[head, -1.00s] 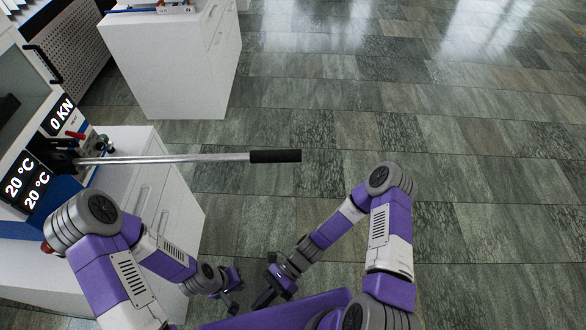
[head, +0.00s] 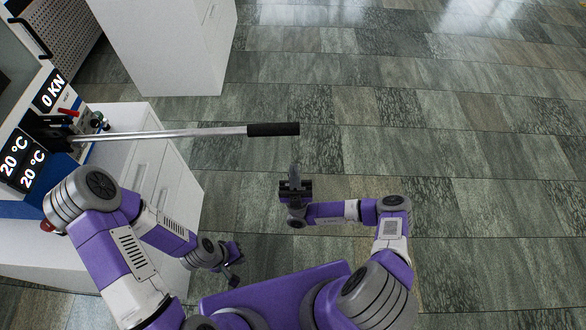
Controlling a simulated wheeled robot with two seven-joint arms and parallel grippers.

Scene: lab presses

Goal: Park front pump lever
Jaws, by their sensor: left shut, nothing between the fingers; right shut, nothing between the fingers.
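The front pump lever (head: 185,133) is a long metal rod with a black grip (head: 273,129) at its right end. It sticks out nearly level from the press (head: 38,125) on the left, over open floor. My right gripper (head: 295,168) is shut and empty, pointing up the picture just below the black grip and apart from it in the picture. My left gripper (head: 236,267) is low in the middle, beside the cabinet and well away from the lever. It looks shut and holds nothing.
The press's displays read 0 kN and 20 °C. A white cabinet (head: 180,185) stands under the press, with a red knob (head: 47,226) near my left arm. Another white cabinet (head: 165,45) stands further back. The tiled floor (head: 450,150) to the right is clear.

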